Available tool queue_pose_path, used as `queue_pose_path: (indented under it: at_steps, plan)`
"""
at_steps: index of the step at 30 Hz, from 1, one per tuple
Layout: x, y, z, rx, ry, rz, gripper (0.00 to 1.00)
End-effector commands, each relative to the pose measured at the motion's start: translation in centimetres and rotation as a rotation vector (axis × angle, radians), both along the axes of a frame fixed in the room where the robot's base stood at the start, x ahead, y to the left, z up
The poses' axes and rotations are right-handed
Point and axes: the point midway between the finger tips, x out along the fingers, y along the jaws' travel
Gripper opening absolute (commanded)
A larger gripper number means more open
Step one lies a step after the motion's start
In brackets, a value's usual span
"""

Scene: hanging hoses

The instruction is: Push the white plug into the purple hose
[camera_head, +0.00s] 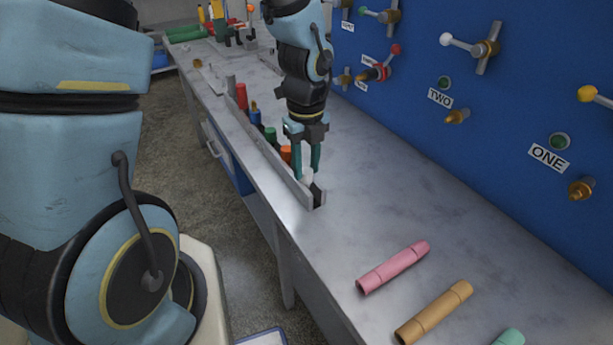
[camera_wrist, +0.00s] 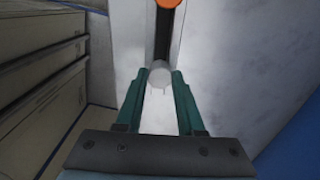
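The white plug (camera_head: 307,177) stands at the near end of a narrow rack on the workbench. It also shows in the wrist view (camera_wrist: 159,77), between my fingertips. My gripper (camera_head: 304,172) points down over this end of the rack, its teal fingers on either side of the plug. In the wrist view the fingers (camera_wrist: 161,80) are apart, with a thin gap seeming to show beside the plug. No purple hose is in view.
The rack (camera_head: 275,158) holds an orange plug (camera_head: 286,153), a green one (camera_head: 270,135) and others behind. Pink (camera_head: 393,267), tan (camera_head: 434,312) and green (camera_head: 510,338) tubes lie on the bench. A blue panel (camera_head: 520,90) with valves and nozzles stands at right.

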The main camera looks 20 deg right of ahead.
Motion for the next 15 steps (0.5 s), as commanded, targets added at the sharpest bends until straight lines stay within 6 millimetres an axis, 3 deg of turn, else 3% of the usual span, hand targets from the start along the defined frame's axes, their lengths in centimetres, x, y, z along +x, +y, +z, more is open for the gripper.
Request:
queue_pose_path:
  at_steps: [2, 9, 15]
  plan:
    - [0.00, -0.01, 0.01, 0.000, 0.000, 0.000, 0.27]
    - [0.00, 0.00, 0.01, 0.000, 0.000, 0.000, 0.00]
    - [0.00, -0.01, 0.02, 0.000, 0.000, 0.000, 0.00]
